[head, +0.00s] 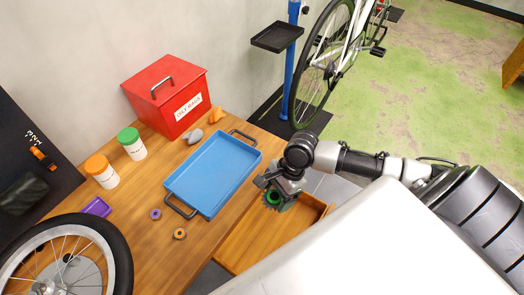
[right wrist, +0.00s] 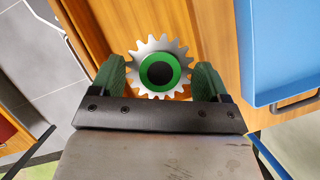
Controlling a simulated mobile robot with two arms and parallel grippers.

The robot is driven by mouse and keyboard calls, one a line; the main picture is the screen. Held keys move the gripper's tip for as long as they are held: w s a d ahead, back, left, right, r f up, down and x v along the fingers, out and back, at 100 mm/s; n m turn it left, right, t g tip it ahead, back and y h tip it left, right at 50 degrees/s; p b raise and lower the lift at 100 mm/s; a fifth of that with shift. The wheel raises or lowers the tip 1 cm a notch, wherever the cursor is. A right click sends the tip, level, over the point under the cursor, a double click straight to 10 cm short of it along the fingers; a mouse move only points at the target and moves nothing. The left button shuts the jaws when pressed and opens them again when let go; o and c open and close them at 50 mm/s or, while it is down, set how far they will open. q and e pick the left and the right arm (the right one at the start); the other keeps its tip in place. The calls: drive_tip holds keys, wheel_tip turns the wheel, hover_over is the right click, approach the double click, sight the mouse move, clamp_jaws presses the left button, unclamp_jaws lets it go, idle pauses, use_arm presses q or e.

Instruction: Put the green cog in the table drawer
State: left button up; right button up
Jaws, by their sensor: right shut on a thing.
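The green cog (head: 273,198) is a grey toothed wheel with a green ring and a dark centre. My right gripper (head: 270,190) is shut on it. The right wrist view shows the cog (right wrist: 158,70) between the two green finger pads. The table drawer (head: 238,260) is pulled out from the table's right side, and its wooden bottom shows. The gripper and cog appear over the far end of the drawer, by the table edge; their height above it is hard to tell. A white surface hides part of the drawer. My left gripper is not in view.
A blue tray (head: 212,172) with dark handles lies on the wooden table (head: 140,205) beside the drawer. A red box (head: 165,95), two lidded jars (head: 132,148), small rings (head: 179,234) and a bicycle wheel (head: 120,250) are also there. A bicycle (head: 335,45) stands behind.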

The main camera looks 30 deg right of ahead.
drive_tip(key=s+d+f+m+t+b, duration=0.2)
drive_tip(key=s+d+f+m, duration=0.1)
drive_tip(key=d+f+m, duration=0.3)
drive_tip(key=b, duration=0.2)
hover_over(260, 230)
drive_tip(key=d, duration=0.1)
drive_tip(key=f, duration=0.8)
drive_tip(key=shift+s+d, duration=0.15)
drive_tip(key=shift+s, duration=0.1)
drive_tip(key=shift+h, duration=0.3)
wheel_tip(260, 230, down, 4)
drive_tip(key=shift+f+b, duration=0.1)
drive_tip(key=shift+b, duration=0.25)
drive_tip(key=o, duration=0.9)
